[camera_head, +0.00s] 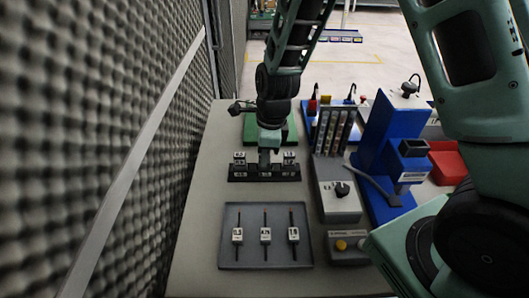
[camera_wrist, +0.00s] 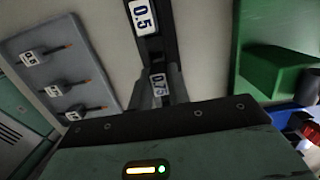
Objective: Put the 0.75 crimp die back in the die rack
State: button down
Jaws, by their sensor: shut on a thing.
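The dark die rack (camera_head: 264,179) stands on the table, with a labelled die at its left end (camera_head: 239,158) and another at its right end (camera_head: 289,157). My gripper (camera_head: 265,162) points down over the middle of the rack, shut on the 0.75 crimp die. The die is mostly hidden by the fingers, and I cannot tell how deep it sits. The wrist view shows a 0.75 label (camera_wrist: 158,84) by the fingers and a 0.5 label (camera_wrist: 142,17) further along the rack.
A grey tray (camera_head: 252,262) with three labelled pieces lies in front of the rack. Grey control boxes (camera_head: 340,205) and a blue stand (camera_head: 380,140) are close on the right. A foam wall (camera_head: 90,130) borders the left.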

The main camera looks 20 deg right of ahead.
jog(key=shift+f, duration=0.15)
jog(key=c, duration=1.3)
grip_release()
jog(key=shift+o, duration=0.2)
notch_tip(320, 180, up, 17)
jog(key=d, duration=0.2)
jog(key=shift+s, duration=0.4)
